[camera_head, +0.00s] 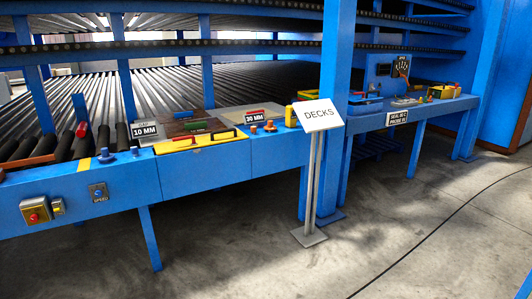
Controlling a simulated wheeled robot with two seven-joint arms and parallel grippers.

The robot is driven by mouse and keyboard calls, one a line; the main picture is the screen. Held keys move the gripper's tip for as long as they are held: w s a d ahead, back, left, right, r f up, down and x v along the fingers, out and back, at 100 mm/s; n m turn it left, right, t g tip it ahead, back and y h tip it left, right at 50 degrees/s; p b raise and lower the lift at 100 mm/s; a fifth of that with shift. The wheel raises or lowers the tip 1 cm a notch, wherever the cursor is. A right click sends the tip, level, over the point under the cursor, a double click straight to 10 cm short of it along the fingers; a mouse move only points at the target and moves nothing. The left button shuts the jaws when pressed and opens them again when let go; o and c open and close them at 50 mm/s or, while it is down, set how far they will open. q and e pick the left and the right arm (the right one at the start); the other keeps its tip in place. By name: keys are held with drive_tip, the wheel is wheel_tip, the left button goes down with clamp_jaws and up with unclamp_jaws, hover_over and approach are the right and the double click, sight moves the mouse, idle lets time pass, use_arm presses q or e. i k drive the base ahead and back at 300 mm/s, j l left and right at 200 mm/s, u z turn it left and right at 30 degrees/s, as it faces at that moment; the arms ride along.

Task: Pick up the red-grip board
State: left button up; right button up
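Low boards lie on the blue bench, and several bear small coloured grips. A red grip (255,112) shows on a pale grey board (232,115) behind the 30 MM label. A smaller red piece (183,114) shows at the back of a brown board (178,128) beside the 10 MM label. A green grip (195,126) is near its front right. A yellow-edged board or tray (200,141) at the bench's front has a red strip on its left and a dark grip on its right. I cannot tell which is the red-grip board. Neither gripper is in view.
A DECKS sign (318,115) on a stand and a blue post (336,60) stand between this bench and a second blue table (420,107) at the right. Blue-framed rollers (90,95) lie behind. The concrete floor (250,250) is open, with a dark cable (433,240).

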sight(236, 117)
drive_tip(key=i+z, duration=0.4)
drive_tip(key=i, duration=1.35)
drive_tip(key=i+u, duration=0.2)
drive_tip(key=i, duration=0.35)
drive_tip(key=i+l+u, duration=0.2)
drive_tip(key=i, duration=0.35)
drive_tip(key=i+l+u, duration=0.15)
drive_tip(key=i, duration=0.4)
drive_tip(key=i+l+u, duration=0.2)
drive_tip(key=i+l, duration=0.2)
drive_tip(key=i, duration=0.1)
